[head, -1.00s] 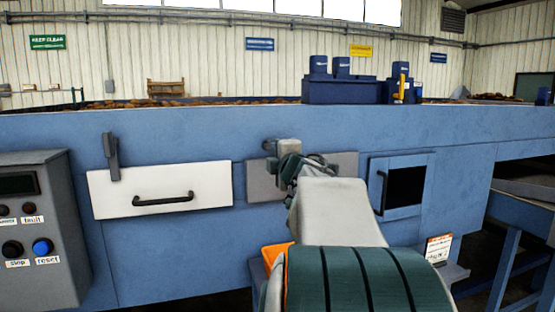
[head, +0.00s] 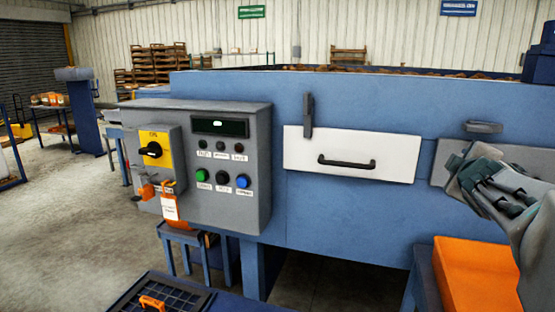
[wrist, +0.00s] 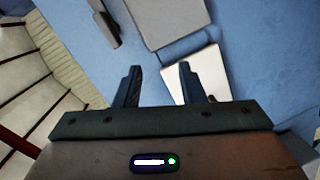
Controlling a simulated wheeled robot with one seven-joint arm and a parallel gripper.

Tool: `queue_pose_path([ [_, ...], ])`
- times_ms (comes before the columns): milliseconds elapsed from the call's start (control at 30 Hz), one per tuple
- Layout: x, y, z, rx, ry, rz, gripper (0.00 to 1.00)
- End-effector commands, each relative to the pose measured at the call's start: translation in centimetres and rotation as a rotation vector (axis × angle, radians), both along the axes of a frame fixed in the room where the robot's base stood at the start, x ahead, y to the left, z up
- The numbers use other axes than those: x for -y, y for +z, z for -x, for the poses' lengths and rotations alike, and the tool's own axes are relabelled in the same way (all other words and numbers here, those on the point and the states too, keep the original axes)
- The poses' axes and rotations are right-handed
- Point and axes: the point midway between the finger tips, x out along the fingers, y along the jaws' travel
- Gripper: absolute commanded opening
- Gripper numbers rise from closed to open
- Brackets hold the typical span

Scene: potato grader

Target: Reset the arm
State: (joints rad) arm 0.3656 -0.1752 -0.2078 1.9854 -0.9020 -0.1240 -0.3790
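My gripper shows in the wrist view (wrist: 158,72) with its two dark fingers apart and nothing between them. In the head view my arm is at the right edge, in front of a grey panel (head: 440,165) on the blue machine (head: 340,220). My fingertips are hard to make out there, so I cannot tell whether they touch anything. In the wrist view, blue machine wall lies beyond the fingers, with a pale panel (wrist: 206,72) behind the right finger and a grey panel (wrist: 168,20) above.
Left of my arm, a white panel with a black handle (head: 346,163) and a dark latch (head: 308,117) sit on the machine. A grey control box (head: 245,150) with buttons and a yellow switch (head: 154,149) protrudes further left. Open floor (head: 60,220) lies at far left.

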Motion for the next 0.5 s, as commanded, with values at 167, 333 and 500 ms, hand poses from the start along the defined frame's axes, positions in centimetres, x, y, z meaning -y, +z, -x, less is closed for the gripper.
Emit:
queue_pose_path([
  [167, -6.0, -6.2, 2.1, -0.082, -0.096, -0.35, 0.36],
  [333, -12.5, -12.7, 6.0, -0.228, -0.201, -0.653, 0.36],
  [500, -18.9, -18.4, 11.3, -0.414, -0.311, -0.89, 0.36],
])
